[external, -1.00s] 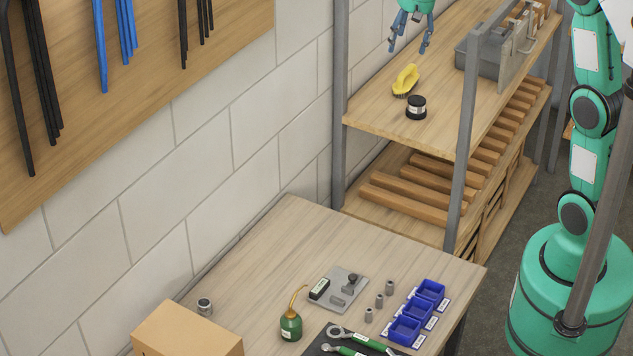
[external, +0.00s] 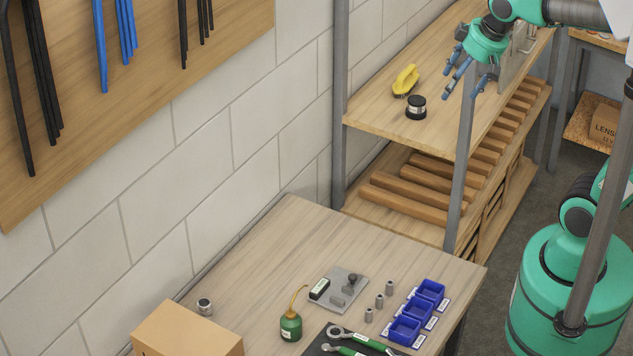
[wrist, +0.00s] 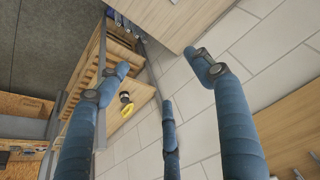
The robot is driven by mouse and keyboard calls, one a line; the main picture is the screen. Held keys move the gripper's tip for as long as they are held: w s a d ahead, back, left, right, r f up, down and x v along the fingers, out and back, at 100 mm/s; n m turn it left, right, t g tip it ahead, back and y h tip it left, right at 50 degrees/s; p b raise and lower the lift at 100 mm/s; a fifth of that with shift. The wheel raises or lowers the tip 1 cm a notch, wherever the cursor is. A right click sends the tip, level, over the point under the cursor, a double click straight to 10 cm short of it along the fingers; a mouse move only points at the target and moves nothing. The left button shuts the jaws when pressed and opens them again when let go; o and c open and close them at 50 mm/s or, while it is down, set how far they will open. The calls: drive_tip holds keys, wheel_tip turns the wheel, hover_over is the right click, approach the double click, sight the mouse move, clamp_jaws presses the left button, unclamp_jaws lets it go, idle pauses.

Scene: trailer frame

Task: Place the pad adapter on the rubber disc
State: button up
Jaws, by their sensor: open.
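My three-fingered gripper (external: 461,76) is open and empty, in the air in front of the shelf unit near its front post. Its spread blue fingers also show in the wrist view (wrist: 160,82). A small round black piece with a pale band (external: 416,107) stands on the upper shelf, left of and apart from my gripper; it also shows in the wrist view (wrist: 125,97). A small silver cylinder with a dark top (external: 204,306) stands on the workbench beside the cardboard box. I cannot tell which pieces are the pad adapter and the rubber disc.
A yellow brush (external: 405,80) lies on the upper shelf (external: 385,118). Grey posts (external: 462,185) frame the shelf. The workbench (external: 270,250) holds a cardboard box (external: 185,330), green oil can (external: 290,326), grey plate (external: 345,280), blue bins (external: 405,331) and wrenches. Its back left is clear.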

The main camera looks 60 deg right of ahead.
drive_tip(key=s+a+f, duration=0.2)
drive_tip(key=s, duration=0.3)
drive_tip(key=s+a+f+n, duration=0.1)
drive_tip(key=s+a+f, duration=0.1)
drive_tip(key=s, duration=0.3)
drive_tip(key=shift+a+f+t+y, duration=0.15)
drive_tip(key=shift+a+t+y, duration=0.15)
drive_tip(key=shift+t, duration=0.1)
wheel_tip(320, 180, down, 18)
drive_tip(key=b, duration=1.7)
drive_tip(key=shift+r+b, duration=0.25)
drive_tip(key=shift+b, duration=0.05)
